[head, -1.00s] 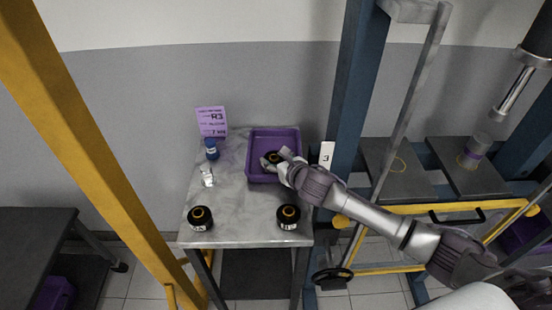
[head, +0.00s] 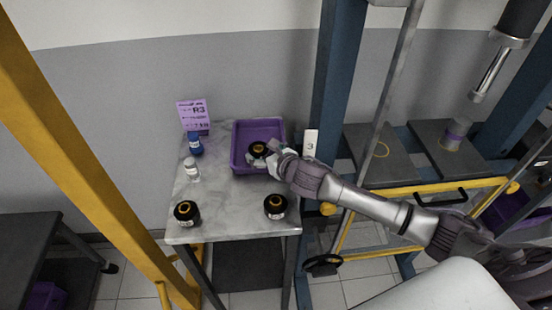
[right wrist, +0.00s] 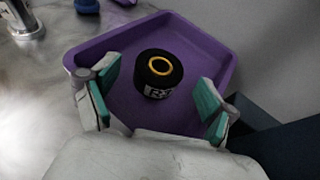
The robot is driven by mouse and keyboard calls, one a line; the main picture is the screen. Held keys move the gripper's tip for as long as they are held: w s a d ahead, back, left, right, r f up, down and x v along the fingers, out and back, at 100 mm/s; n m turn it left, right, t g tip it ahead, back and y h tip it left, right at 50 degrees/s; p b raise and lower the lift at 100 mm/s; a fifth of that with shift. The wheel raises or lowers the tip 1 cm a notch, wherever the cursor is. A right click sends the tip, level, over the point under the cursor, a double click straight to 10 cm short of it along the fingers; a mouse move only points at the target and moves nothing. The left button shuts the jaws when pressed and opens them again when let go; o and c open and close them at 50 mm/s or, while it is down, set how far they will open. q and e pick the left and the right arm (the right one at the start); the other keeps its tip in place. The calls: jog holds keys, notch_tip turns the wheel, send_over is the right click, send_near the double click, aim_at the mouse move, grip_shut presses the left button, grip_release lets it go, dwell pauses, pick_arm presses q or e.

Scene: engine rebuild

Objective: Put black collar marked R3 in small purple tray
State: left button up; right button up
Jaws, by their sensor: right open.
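A black collar (head: 257,149) with a yellow ring on top stands upright inside the small purple tray (head: 240,168). In the right wrist view the collar (right wrist: 157,78) rests on the floor of the tray (right wrist: 205,42), its white label partly readable and seeming to start with R. My right gripper (head: 266,158) is at the tray's near right side. In the right wrist view its fingers (right wrist: 155,95) are spread on both sides, apart from the collar. Two more black collars stand on the table, one at the front left (head: 187,213) and one at the front right (head: 275,206). My left gripper is not in view.
A purple R3 card (head: 193,116), a blue bottle (head: 195,143) and a white-silver bottle (head: 192,170) stand along the marble table's (head: 222,205) left side. A blue post (head: 333,95) rises just right of the table. The table's middle front is bare.

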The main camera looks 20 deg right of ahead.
jog(key=b+v, duration=0.1)
jog(key=v, duration=0.8)
jog(key=shift+s+r, duration=0.15)
jog(key=shift+s, duration=0.1)
